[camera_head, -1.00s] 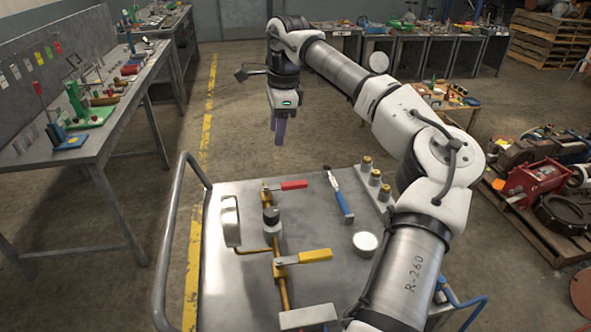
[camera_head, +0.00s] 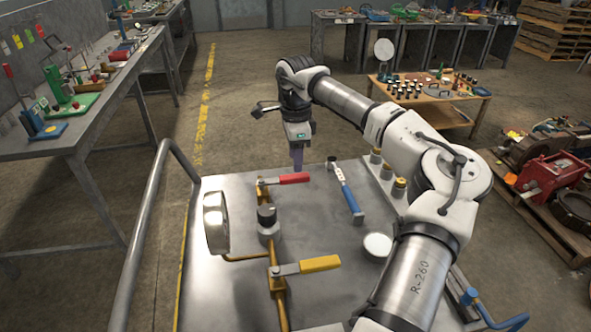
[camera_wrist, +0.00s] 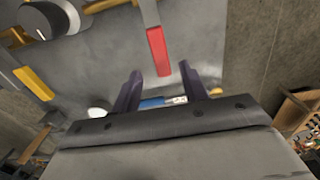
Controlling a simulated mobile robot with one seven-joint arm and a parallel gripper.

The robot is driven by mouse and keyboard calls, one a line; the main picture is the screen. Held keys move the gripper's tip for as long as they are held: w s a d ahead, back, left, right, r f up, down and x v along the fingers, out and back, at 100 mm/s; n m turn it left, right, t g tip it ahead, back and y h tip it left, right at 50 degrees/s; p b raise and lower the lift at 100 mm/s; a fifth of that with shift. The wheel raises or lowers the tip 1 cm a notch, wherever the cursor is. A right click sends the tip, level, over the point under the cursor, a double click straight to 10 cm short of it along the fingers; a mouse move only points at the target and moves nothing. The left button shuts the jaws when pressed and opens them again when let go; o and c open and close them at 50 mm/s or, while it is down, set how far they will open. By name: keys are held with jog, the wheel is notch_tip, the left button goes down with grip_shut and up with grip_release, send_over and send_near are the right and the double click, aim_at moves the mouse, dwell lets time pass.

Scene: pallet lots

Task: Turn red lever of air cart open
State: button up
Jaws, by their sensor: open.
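The red lever (camera_head: 293,178) is on the brass pipe at the far side of the cart top (camera_head: 330,235). In the head view it points right from its valve, across the pipe. In the wrist view the red lever (camera_wrist: 157,52) lies just beyond the fingertips, roughly between them in the picture. My gripper (camera_head: 297,160) hangs pointing down at the cart's far edge, close behind the lever's red end. In the wrist view my gripper (camera_wrist: 163,75) is open with two purple fingers apart and nothing between them. Whether a finger touches the lever cannot be told.
A yellow lever (camera_head: 319,263), a gauge (camera_head: 216,222) and a black knob (camera_head: 266,214) share the pipe. A blue-handled tool (camera_head: 347,195) and a round white-topped part (camera_head: 377,246) lie to the right. Brass-topped posts (camera_head: 387,170) line the right edge. A grey rail (camera_head: 150,215) borders the left.

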aim_at(295, 176)
jog(key=shift+f+p, duration=0.35)
jog(key=shift+f, duration=2.35)
grip_shut()
